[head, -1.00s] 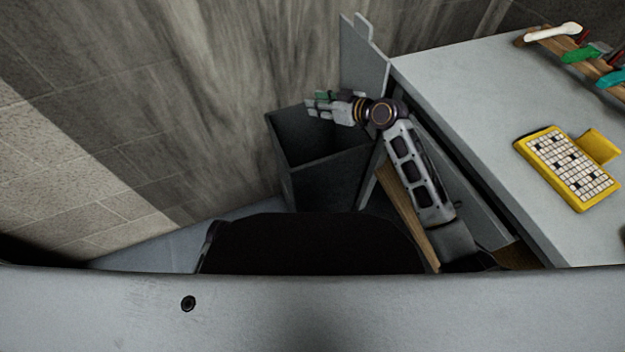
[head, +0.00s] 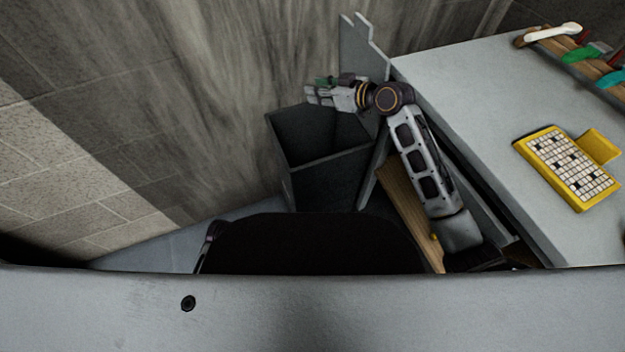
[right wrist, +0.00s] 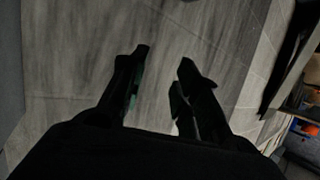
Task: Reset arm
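My right gripper (head: 318,92) is above the far rim of a dark grey open bin (head: 325,160) beside the table, its fingers pointing left. My left gripper is not in view.
A grey table (head: 460,95) fills the right side. On it lie a yellow-framed mosaic panel (head: 566,168) and a wooden rack (head: 600,82) with several tools. A grey upright panel (head: 362,50) stands behind the bin.

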